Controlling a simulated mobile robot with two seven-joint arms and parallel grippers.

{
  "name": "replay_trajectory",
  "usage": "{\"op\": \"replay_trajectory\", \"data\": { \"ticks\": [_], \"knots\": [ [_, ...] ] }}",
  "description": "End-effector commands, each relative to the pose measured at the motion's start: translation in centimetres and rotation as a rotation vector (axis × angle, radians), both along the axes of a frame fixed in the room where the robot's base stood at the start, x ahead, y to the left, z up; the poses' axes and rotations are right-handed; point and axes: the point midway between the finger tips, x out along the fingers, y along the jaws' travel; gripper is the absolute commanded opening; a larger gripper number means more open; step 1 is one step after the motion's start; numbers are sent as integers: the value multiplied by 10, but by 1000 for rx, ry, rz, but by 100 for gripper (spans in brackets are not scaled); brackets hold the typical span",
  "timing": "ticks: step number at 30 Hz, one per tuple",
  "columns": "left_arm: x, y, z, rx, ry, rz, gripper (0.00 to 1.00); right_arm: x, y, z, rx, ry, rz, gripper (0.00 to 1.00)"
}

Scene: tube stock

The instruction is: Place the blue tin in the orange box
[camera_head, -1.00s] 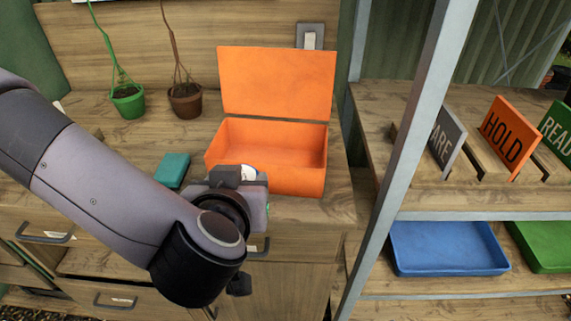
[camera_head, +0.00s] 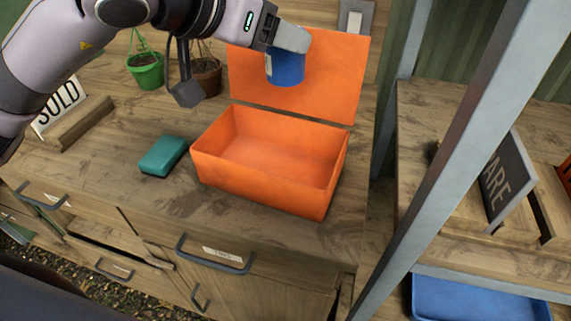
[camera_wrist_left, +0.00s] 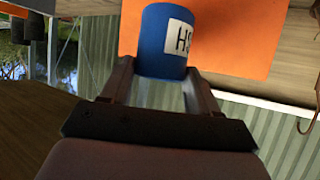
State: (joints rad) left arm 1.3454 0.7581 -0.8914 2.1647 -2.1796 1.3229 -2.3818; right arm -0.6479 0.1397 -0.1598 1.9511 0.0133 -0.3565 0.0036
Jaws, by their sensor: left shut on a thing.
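The blue tin (camera_head: 286,68) is held by my left gripper (camera_head: 290,42) in front of the raised lid of the orange box (camera_head: 262,190), above the box's open inside. In the left wrist view the tin (camera_wrist_left: 160,42), with a white label, sits between the two fingers of the left gripper (camera_wrist_left: 160,85). The box stands open on the wooden counter and the part of its floor that shows is empty. My right gripper is not in view.
A teal block (camera_head: 164,156) lies on the counter left of the box. Two potted plants, a green pot (camera_head: 146,72) and a brown pot (camera_head: 205,78), stand behind. A SOLD sign (camera_head: 60,105) is at left. A metal post (camera_head: 455,150) rises at right.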

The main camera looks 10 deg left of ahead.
Motion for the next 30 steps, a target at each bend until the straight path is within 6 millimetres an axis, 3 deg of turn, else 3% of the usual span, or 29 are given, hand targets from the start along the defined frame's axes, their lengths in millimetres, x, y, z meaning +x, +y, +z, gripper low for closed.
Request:
{"op": "replay_trajectory", "data": {
  "ticks": [4,8,24,30],
  "knots": [
    [4,17,10,-1,-1,-18,25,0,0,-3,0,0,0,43],
    [5,23,6,2,0,-25,25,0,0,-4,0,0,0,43],
    [4,22,-112,4,6,-26,25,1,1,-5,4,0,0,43],
    [5,22,-142,2,1,-26,25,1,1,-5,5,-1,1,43]
  ]
}}
